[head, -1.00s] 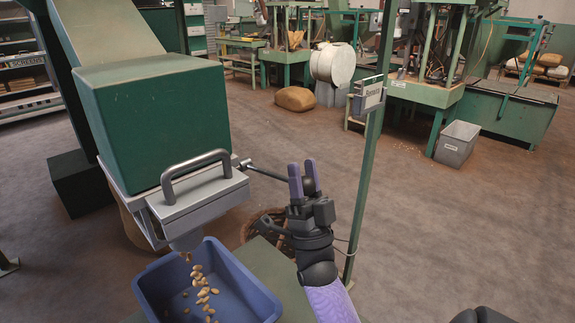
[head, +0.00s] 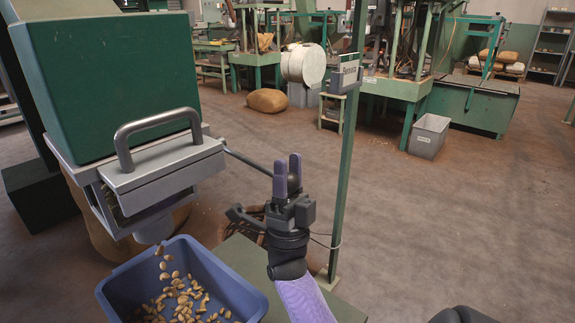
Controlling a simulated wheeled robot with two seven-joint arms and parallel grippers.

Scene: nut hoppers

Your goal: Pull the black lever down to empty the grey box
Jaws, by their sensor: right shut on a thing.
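The grey metal box (head: 165,178) with a curved handle sits under the green hopper at left. The black lever (head: 248,162) is a thin dark rod that leaves the box's right side and slants down to the right. My right gripper (head: 288,177) is shut on the lever's dark end knob, which shows between its purple fingers. Nuts (head: 180,295) fall from the spout below the box and lie spread in the blue bin (head: 228,279) under it. My left gripper is out of view.
The green hopper (head: 110,85) rises behind the box. A green post (head: 347,170) with a sign stands just right of my right gripper. A grey tub (head: 428,137) and green machines stand farther back. The floor at right is clear.

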